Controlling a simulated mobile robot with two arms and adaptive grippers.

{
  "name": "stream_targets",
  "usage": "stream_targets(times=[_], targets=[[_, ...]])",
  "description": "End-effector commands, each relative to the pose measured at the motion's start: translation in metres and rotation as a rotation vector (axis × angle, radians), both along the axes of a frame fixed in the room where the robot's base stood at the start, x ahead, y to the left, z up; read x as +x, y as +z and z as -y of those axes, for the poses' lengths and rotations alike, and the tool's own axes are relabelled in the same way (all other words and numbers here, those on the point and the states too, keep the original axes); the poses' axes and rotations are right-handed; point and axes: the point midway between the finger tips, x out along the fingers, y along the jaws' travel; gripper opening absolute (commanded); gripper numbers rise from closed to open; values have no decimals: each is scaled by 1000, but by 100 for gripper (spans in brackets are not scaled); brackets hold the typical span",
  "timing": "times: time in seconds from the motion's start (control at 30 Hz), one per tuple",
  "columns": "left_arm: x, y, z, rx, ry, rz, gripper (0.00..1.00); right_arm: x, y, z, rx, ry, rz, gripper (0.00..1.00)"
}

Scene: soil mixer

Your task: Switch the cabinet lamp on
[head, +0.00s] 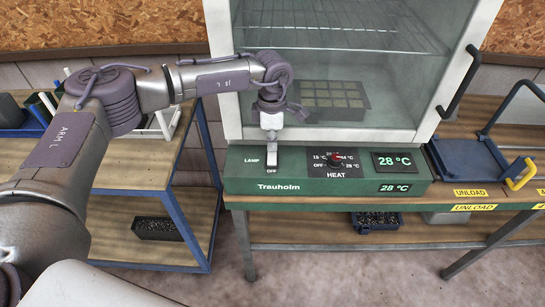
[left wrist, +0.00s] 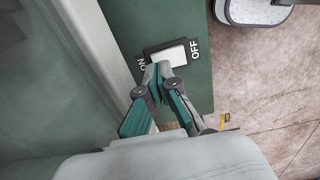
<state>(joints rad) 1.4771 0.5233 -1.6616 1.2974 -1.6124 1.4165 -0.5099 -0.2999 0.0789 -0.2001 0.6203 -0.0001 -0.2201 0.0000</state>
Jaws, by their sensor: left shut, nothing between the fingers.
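The lamp switch (head: 271,160) is a light rocker on the green front panel (head: 320,176) of the cabinet (head: 330,75), with LAMP beside it and OFF below it. In the left wrist view the white rocker (left wrist: 174,54) sits in a black frame between the words ON and OFF. My left gripper (head: 271,137) is shut and empty, pointing down at the switch's upper part. In the left wrist view its fingertips (left wrist: 158,69) are at the rocker's edge, nearer the ON end; I cannot tell whether they touch. My right gripper is not in view.
A heat dial (head: 334,157) and green displays (head: 397,161) are right of the switch. The cabinet's glass front has a black handle (head: 460,83). A blue tray-like stand (head: 470,160) is at the right. A shelf rack (head: 150,170) stands at the left.

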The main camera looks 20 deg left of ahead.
Motion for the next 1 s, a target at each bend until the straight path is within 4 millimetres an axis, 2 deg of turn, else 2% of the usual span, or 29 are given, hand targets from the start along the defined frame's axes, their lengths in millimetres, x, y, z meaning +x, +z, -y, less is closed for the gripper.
stream_targets(times=[1.0], targets=[[0, -13, 0, 0, 0, 0, 0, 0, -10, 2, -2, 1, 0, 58]])
